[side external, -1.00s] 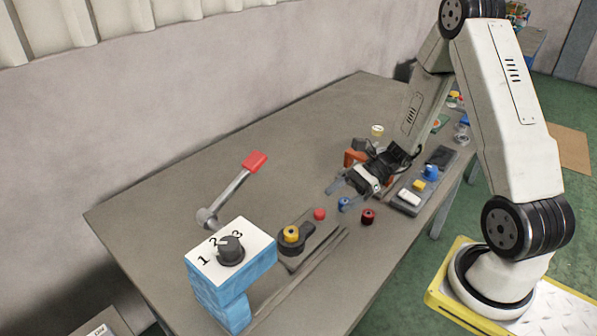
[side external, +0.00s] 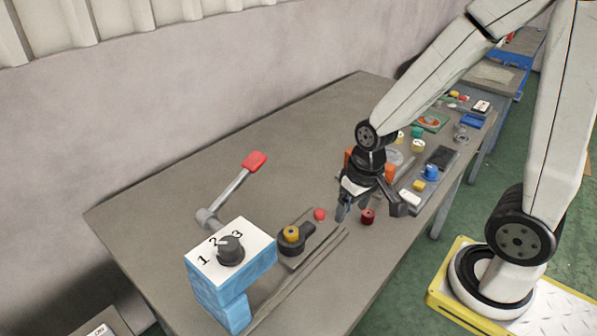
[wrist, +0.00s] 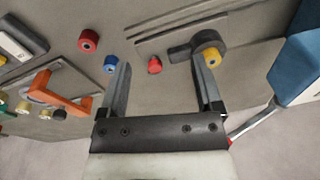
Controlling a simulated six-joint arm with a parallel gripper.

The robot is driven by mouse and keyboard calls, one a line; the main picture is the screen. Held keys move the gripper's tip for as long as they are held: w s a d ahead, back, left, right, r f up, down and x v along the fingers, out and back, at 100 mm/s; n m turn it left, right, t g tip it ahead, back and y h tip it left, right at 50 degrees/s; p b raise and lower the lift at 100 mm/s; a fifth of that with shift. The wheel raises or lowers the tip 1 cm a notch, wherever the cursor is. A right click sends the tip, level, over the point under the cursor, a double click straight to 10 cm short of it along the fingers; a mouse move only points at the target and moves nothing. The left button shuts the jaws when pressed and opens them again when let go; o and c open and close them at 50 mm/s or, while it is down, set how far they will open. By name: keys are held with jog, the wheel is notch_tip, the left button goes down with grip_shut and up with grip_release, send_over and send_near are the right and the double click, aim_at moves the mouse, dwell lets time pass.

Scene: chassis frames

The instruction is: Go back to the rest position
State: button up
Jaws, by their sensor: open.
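My gripper (side external: 371,208) points down over the table among small parts, with its fingers spread and nothing between them. In the wrist view its two fingers (wrist: 164,88) are wide apart. A red piece (side external: 319,214) lies to its left and a dark red spool (side external: 367,216) shows between the fingers in the side view. A blue piece (wrist: 110,63) appears by the left finger in the wrist view; the gripper hides it in the side view. The wrist view also shows the red piece (wrist: 154,65) and the dark red spool (wrist: 88,41).
A blue block with a numbered dial (side external: 231,250) stands at the front left, beside a red-handled lever (side external: 253,162). A dark holder bears a yellow piece (side external: 291,234). A grey tray (side external: 441,158) with small parts lies right of the gripper. The back left table (side external: 300,140) is clear.

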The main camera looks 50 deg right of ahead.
jog(key=shift+w+a+r+n+t+h, duration=0.15)
jog(key=shift+w+a+r+n+t, duration=0.15)
jog(key=shift+n, duration=0.25)
jog(key=shift+w+a+r+n+t+h, duration=0.1)
jog(key=shift+a+r+n+t+h, duration=0.05)
jog(key=shift+r+n+t, duration=0.35)
jog(key=shift+f, duration=0.15)
